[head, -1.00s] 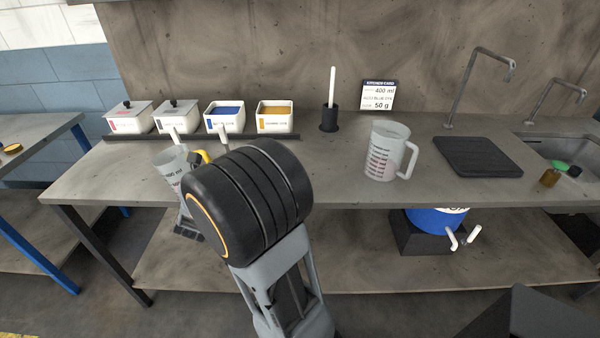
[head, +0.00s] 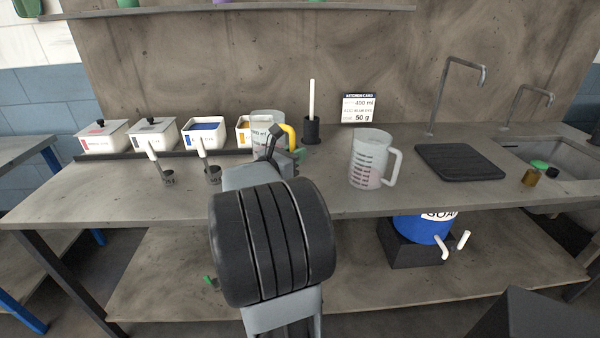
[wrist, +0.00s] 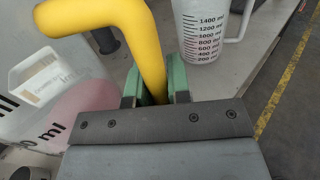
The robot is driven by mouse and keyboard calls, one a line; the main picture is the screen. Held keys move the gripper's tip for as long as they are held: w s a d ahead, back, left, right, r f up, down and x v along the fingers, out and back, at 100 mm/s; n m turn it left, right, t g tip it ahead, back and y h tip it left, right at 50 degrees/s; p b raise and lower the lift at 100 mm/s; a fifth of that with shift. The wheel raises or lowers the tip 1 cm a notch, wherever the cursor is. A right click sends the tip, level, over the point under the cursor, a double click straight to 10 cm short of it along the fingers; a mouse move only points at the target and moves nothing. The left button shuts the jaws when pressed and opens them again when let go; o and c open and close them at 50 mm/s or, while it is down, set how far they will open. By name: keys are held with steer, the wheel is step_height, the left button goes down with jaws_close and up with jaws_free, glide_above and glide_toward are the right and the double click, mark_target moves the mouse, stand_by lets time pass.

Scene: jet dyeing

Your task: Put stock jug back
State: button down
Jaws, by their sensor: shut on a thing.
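A clear measuring jug with a yellow handle (wrist: 146,40) is in my gripper; its marked wall (wrist: 75,115) fills the left of the wrist view, with a pinkish tint low down. In the head view the yellow-handled jug (head: 262,136) is at the counter's back, in front of the amber-filled bin, partly hidden by my arm. My gripper (wrist: 156,88) is shut on the handle with its green fingertips. I cannot tell whether the jug touches the counter. A second measuring jug with a white handle (head: 368,160) stands upright to the right; it also shows in the wrist view (wrist: 203,30).
White bins (head: 203,132) line the counter's back left, behind small dark cups with white-handled tools (head: 212,174). A black holder with a white rod (head: 311,128), a card (head: 358,108), a black mat (head: 460,163) and a sink stand further right. The front left counter is clear.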

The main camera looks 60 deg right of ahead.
steer(key=shift+w+d+f+p, duration=0.15)
steer(key=shift+w+d+f, duration=0.25)
steer(key=shift+d+f, duration=1.3)
steer(key=shift+w+d+f+p, duration=0.1)
steer(key=shift+w+d+f, duration=0.25)
steer(key=shift+d+f, duration=1.3)
steer(key=shift+w+d+f+p, duration=0.15)
steer(key=shift+w+d+f, duration=0.25)
steer(key=shift+d+f, duration=1.3)
steer(key=shift+a+f, duration=0.35)
steer(key=shift+a, duration=0.1)
steer(key=shift+f+b, duration=0.25)
steer(key=shift+b, duration=0.2)
steer(key=c, duration=1.1)
jaws_free()
